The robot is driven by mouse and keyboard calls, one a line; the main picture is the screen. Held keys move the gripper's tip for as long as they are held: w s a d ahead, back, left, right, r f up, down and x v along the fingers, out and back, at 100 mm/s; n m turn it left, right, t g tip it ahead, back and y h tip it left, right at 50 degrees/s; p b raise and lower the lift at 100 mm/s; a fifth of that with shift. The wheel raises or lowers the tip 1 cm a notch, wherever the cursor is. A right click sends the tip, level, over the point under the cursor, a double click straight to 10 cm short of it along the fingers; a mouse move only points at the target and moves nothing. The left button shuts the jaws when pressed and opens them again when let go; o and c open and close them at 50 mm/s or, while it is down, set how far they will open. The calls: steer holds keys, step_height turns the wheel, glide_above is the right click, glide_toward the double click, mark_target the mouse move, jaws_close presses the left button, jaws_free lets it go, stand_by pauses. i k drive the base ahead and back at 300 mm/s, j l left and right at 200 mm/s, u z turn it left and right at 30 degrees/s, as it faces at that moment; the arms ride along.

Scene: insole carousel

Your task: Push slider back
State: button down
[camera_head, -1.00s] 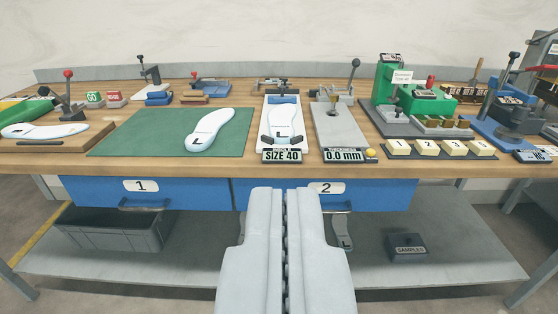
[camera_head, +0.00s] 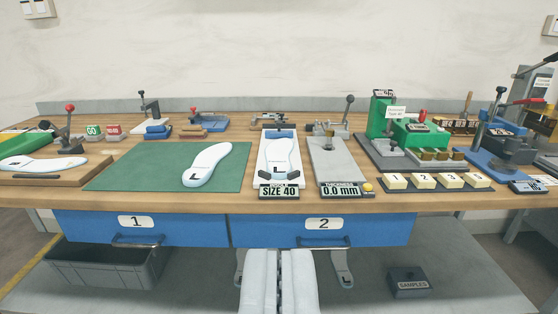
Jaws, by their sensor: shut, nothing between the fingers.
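The white size gauge (camera_head: 267,178) with a "SIZE 40" display (camera_head: 279,192) stands upright to my view on the bench, near its front middle. A white insole shape marked L (camera_head: 279,155) lies on it, between dark angled stops (camera_head: 293,175) at the near end. A blue block with a dark knob (camera_head: 279,133) sits at the gauge's far end; it may be the slider, but I cannot tell for sure. My gripper (camera_head: 279,253) is shut and empty, low in the picture, in front of the bench and apart from the gauge.
A grey thickness gauge (camera_head: 334,165) reading 0.0 mm stands close on the right. A green mat (camera_head: 135,165) with another insole (camera_head: 208,163) lies left. Drawers 1 (camera_head: 180,229) and 2 (camera_head: 385,230) are shut below the bench edge. Numbered blocks (camera_head: 397,182) stand right.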

mark_target(279, 134)
steer(key=i, duration=1.2)
